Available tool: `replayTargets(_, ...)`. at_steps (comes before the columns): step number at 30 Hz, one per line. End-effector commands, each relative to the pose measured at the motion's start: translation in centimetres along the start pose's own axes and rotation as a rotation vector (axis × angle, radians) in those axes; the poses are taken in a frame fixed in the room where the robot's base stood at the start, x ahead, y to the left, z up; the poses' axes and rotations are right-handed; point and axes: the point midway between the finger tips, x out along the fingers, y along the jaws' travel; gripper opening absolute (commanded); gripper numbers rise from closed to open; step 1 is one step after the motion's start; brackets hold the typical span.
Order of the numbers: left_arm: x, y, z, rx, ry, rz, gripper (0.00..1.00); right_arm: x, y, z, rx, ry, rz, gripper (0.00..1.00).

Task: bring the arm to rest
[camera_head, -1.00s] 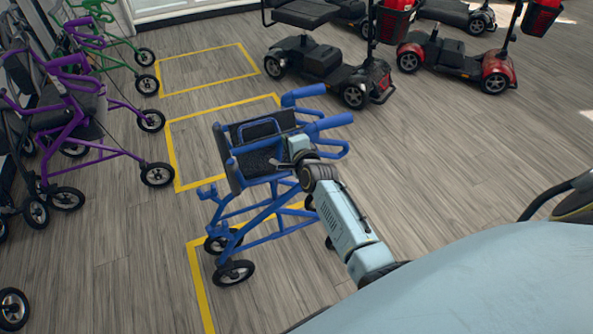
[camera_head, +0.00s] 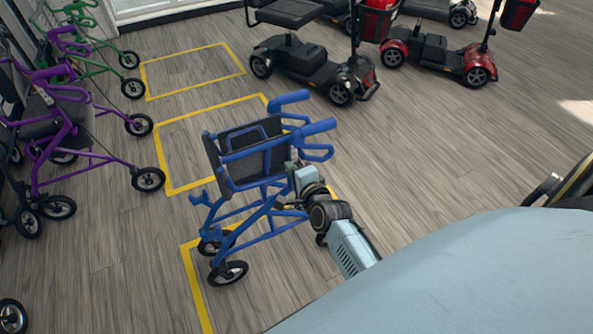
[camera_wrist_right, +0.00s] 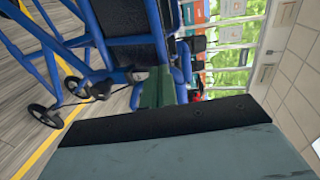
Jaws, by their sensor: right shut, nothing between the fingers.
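My right gripper (camera_head: 286,205) is shut and empty, at the right side of the blue rollator (camera_head: 247,160) in the head view. Its fingers are small and dark there and overlap the blue frame, so I cannot tell whether they touch it. My pale blue right forearm runs from the gripper to the lower right. In the right wrist view, the blue rollator's frame (camera_wrist_right: 105,42) fills the upper left, close to the hand. The rollator stands upright across yellow floor lines. My left gripper is not in view.
A purple rollator (camera_head: 70,125) and a green one (camera_head: 100,50) stand at the left. A black scooter (camera_head: 315,62) and a red scooter (camera_head: 440,55) stand at the back. An empty yellow-lined bay (camera_head: 195,70) lies behind the blue rollator. Open floor (camera_head: 450,140) lies to the right.

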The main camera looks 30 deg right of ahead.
Motion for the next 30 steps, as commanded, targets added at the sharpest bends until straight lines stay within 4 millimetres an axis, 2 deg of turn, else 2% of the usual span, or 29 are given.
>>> replayTargets(1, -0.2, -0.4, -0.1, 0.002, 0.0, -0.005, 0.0, -0.8, 0.1, 0.0, -0.001, 0.0, 0.002, 0.0)
replayTargets(6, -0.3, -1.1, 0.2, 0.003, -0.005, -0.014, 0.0, -2.0, 0.1, 0.0, -0.001, 0.0, 0.001, 0.0)
replayTargets(13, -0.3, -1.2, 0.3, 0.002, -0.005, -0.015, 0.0, -2.1, 0.2, 0.0, -0.002, -0.001, 0.002, 0.0)
replayTargets(15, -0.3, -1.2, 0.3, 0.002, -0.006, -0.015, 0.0, -2.2, 1.0, 0.2, -0.021, -0.007, 0.018, 0.0)
replayTargets(17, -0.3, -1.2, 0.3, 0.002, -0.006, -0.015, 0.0, -2.2, 2.6, 0.7, -0.064, -0.02, 0.052, 0.0)
replayTargets(20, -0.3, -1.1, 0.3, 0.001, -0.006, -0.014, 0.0, -2.9, 7.5, 1.9, -0.202, -0.065, 0.151, 0.0)
replayTargets(23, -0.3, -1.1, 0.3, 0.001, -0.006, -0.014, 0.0, -4.7, 14.4, 3.3, -0.408, -0.149, 0.284, 0.0)
replayTargets(24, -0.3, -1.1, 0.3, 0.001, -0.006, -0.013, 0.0, -5.8, 17.3, 3.8, -0.498, -0.192, 0.337, 0.0)
replayTargets(26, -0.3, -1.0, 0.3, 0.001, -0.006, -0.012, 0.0, -7.7, 21.6, 4.3, -0.631, -0.263, 0.413, 0.0)
replayTargets(27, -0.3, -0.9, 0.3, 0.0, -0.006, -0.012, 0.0, -9.2, 24.3, 4.5, -0.718, -0.314, 0.46, 0.0)
replayTargets(29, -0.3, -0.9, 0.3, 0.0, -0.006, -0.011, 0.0, -11.8, 28.1, 4.6, -0.848, -0.399, 0.526, 0.0)
replayTargets(30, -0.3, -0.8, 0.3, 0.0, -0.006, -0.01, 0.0, -13.6, 30.6, 4.5, -0.933, -0.459, 0.567, 0.0)
